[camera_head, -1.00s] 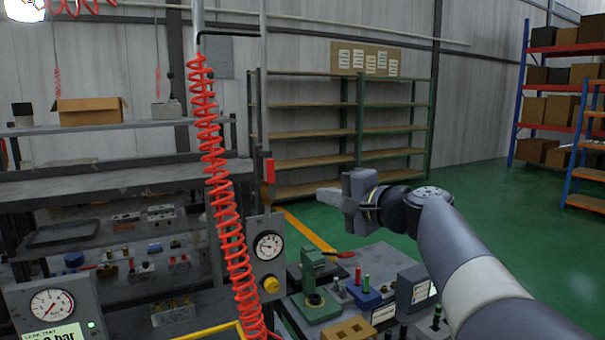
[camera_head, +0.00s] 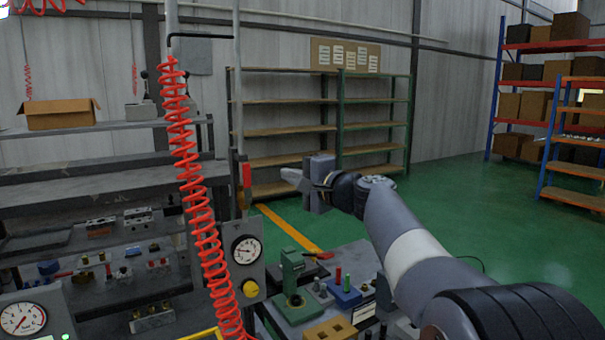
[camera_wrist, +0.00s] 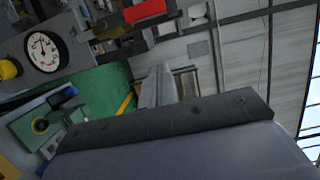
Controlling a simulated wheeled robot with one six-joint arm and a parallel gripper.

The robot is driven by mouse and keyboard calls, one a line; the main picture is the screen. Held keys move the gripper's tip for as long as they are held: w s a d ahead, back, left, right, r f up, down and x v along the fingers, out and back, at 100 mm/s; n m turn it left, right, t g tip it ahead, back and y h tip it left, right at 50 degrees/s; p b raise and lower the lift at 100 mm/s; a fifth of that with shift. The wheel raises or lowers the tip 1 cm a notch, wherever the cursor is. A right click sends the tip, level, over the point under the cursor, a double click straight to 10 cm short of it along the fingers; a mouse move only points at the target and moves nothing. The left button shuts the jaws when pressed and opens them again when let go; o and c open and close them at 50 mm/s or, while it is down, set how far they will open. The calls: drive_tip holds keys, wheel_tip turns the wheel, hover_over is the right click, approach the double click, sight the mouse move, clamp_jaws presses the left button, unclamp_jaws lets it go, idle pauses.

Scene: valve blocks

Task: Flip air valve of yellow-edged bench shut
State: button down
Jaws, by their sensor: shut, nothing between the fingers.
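A red lever (camera_head: 247,174) stands upright on the vertical air pipe, above the grey panel with a round gauge (camera_head: 246,249) and a yellow knob. A red handle (camera_wrist: 150,10), seemingly the same lever, shows at the top of the wrist view. My gripper (camera_head: 290,175) is to the right of the lever in the head view, at about its height, with a visible gap. Its fingers (camera_wrist: 158,86) are together and empty. A yellow edge (camera_head: 202,334) shows at the bottom of the head view. The valve body is small and hard to make out.
A coiled red hose (camera_head: 196,200) hangs left of the lever. A green press (camera_head: 293,280) and small fixtures crowd the bench below my arm. Empty green shelving (camera_head: 375,125) stands behind. Open green floor (camera_head: 455,230) lies to the right.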

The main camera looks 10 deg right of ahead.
sight(248, 184)
drive_tip(key=w+a+p, duration=0.1)
drive_tip(key=a, duration=0.5)
drive_tip(key=shift+w+p, duration=0.25)
drive_tip(key=shift+p, duration=0.05)
